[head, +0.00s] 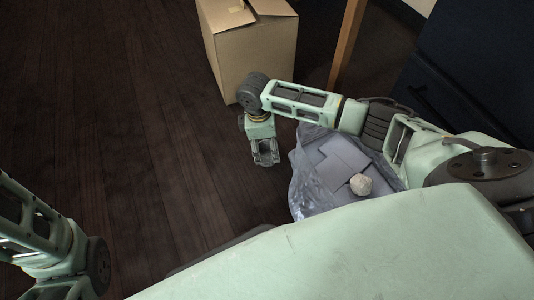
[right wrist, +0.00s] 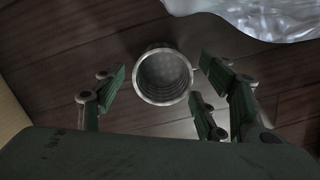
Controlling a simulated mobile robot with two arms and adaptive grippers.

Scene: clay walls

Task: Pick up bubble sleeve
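In the head view the right gripper (head: 265,155) points down over the dark floor; the sleeve is not clearly distinguishable there. My left arm enters at the lower left, with its fingers outside the picture.
A cardboard box (head: 255,55) stands behind, beside a wooden post (head: 346,45). A dark cabinet (head: 455,75) is at right. The left floor is clear.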

